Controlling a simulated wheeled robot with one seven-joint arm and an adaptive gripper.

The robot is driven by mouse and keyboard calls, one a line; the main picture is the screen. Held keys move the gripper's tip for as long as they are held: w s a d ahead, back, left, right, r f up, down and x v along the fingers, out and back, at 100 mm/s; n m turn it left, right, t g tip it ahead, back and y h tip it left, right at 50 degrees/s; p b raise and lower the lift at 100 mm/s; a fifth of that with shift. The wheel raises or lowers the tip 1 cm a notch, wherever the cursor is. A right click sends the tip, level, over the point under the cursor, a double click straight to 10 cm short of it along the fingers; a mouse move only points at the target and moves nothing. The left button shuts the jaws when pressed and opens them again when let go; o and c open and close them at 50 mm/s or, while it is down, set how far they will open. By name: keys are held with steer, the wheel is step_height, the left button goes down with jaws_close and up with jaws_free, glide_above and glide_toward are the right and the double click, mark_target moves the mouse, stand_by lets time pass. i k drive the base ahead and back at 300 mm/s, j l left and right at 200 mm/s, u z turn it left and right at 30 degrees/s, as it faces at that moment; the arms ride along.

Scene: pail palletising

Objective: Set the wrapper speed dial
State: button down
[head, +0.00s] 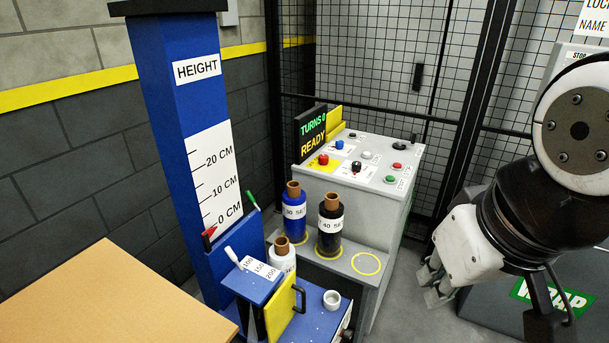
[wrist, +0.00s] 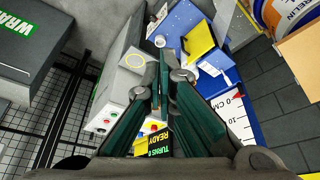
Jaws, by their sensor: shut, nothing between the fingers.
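The grey control cabinet (head: 372,220) stands at the centre, with buttons and knobs on its sloped top. A black knob (head: 357,167) sits near the panel's front, and another dark knob or lever (head: 401,141) is at the back right. The labels are too small to read, so I cannot tell which is the speed dial. The display (head: 312,134) reads TURNS 0 READY. My gripper (head: 435,287) is shut and empty, right of the cabinet and apart from it. In the wrist view its closed fingers (wrist: 164,62) hide part of the cabinet; several panel buttons (wrist: 103,120) show beside them.
A blue column (head: 180,120) with a height scale stands left. Blue and black film rolls (head: 330,225) stand on a grey shelf before the cabinet. A blue box (head: 310,318) bears a white cup (head: 332,299). Mesh fencing (head: 450,70) lies behind; a WRAP-labelled grey unit (wrist: 35,45) stands right.

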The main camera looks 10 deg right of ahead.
mark_target(340, 143)
steer(key=l+u, duration=0.15)
steer(key=l, duration=1.25)
steer(key=i+l+u, duration=0.1)
steer(key=l, duration=0.2)
steer(key=i+l+u, duration=0.1)
steer(key=i+l, duration=0.25)
steer(key=l, duration=0.25)
steer(key=i+l+u, duration=0.1)
steer(key=i, duration=0.3)
steer(key=i+l+u, duration=0.1)
steer(key=i, duration=0.25)
